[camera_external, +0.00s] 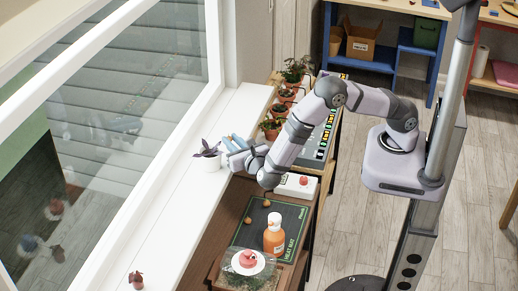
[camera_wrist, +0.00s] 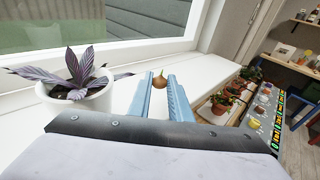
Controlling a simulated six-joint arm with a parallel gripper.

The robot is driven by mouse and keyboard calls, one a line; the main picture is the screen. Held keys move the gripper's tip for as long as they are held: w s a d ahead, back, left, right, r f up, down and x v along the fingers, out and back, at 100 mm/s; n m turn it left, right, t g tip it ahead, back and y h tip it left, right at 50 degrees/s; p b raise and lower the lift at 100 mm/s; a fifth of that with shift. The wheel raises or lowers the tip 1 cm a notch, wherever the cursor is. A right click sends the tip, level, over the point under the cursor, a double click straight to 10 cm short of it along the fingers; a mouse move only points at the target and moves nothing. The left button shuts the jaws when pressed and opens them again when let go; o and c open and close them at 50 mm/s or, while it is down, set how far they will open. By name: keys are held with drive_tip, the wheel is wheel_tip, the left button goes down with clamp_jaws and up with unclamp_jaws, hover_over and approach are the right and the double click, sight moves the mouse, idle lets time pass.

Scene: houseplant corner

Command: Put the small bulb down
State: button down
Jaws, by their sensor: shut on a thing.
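My gripper (camera_external: 232,142) has light blue fingers and is over the white window sill (camera_external: 165,191), just right of a potted plant. In the wrist view its fingertips (camera_wrist: 160,82) are shut on the small bulb (camera_wrist: 159,80), which is brown and round with a pointed top. The bulb shows between the fingertips, with the white sill behind it. I cannot make out the held bulb in the external view. Two other small brown bulbs, one farther back (camera_external: 266,203) and one nearer (camera_external: 248,220), lie on the dark heat mat (camera_external: 290,249).
The purple-leaved plant in a white pot (camera_external: 211,163) stands close left of my gripper. Several terracotta pots (camera_wrist: 217,108) line the far side. An orange bottle (camera_external: 273,238) stands on the mat. A white box (camera_external: 287,189) lies behind it. The sill's near stretch is mostly clear.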

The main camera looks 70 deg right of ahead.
drive_tip(key=shift+f, duration=1.3)
drive_tip(key=shift+f, duration=0.15)
drive_tip(key=c, duration=1.6)
unclamp_jaws()
drive_tip(key=shift+b+v, duration=2.15)
drive_tip(key=shift+v, duration=3.9)
